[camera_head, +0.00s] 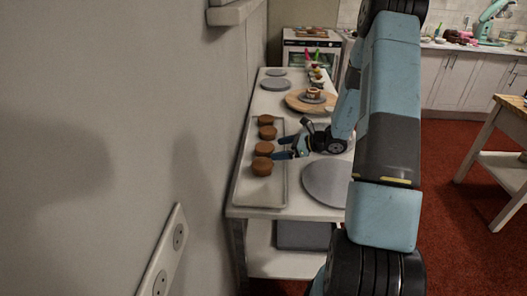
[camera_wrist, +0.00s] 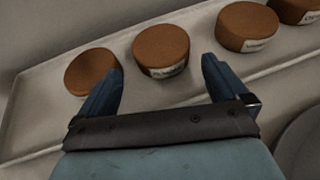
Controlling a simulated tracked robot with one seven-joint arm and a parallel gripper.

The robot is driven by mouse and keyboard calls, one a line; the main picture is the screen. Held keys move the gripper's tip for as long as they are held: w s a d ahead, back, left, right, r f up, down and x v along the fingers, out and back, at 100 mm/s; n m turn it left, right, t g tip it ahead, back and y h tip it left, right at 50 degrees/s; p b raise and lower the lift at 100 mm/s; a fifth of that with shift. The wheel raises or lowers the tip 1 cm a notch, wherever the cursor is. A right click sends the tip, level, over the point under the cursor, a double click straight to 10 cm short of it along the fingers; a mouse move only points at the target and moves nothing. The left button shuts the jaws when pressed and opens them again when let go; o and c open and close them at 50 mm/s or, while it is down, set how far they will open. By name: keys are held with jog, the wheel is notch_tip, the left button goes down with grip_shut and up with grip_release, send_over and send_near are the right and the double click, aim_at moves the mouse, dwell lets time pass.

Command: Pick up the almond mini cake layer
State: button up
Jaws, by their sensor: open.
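Several round brown mini cake layers stand in a row on a pale tray (camera_head: 250,195). In the wrist view, one layer (camera_wrist: 161,50) with a small white label is ahead of the gap between my fingers. Another layer (camera_wrist: 92,72) is beside the left fingertip, which overlaps its edge in view. A third layer (camera_wrist: 246,27), also labelled, is to the right. The labels are too small to read, so I cannot tell which is almond. My gripper (camera_head: 281,148) is open and empty, at the right side of the row. It also shows in the wrist view (camera_wrist: 158,76).
A grey disc (camera_head: 326,184) lies on the table right of the tray. A wooden turntable (camera_head: 299,105) with a small cake stands farther back. The wall runs close along the left. The tray's near end is bare.

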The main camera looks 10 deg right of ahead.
aim_at(271, 151)
jog(key=x, duration=0.5)
jog(key=shift+w+d+f, duration=0.1)
jog(key=shift+w, duration=0.05)
jog(key=shift+d+f, duration=0.1)
jog(key=c, duration=0.9)
